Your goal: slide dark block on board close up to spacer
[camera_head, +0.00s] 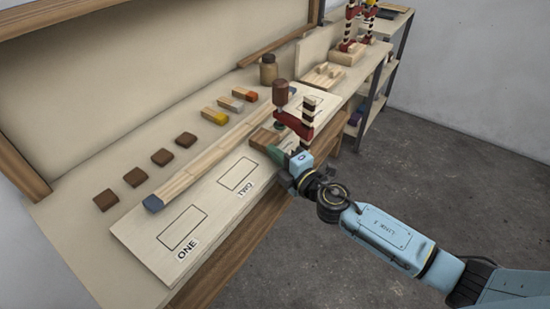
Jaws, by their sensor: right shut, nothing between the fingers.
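A pale board (145,240) with outlined rectangles lies along the front edge of the bench. A brown wooden block (262,137) lies on its far part, beside a long wooden strip (205,165). My right gripper (277,153) is shut and empty, low over the board at the block's near right side. I cannot tell whether its fingertips touch the block. A red clamp (296,124) with a dark wooden handle (281,93) stands just behind the gripper and partly hides that area. I cannot pick out the spacer for certain. My left gripper is not in view.
Several dark brown squares (134,177) and small blocks with coloured ends (215,115) lie behind the strip. A jar (268,69) stands near the back. More red clamps (352,30) stand at the far end. The board's near end is clear.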

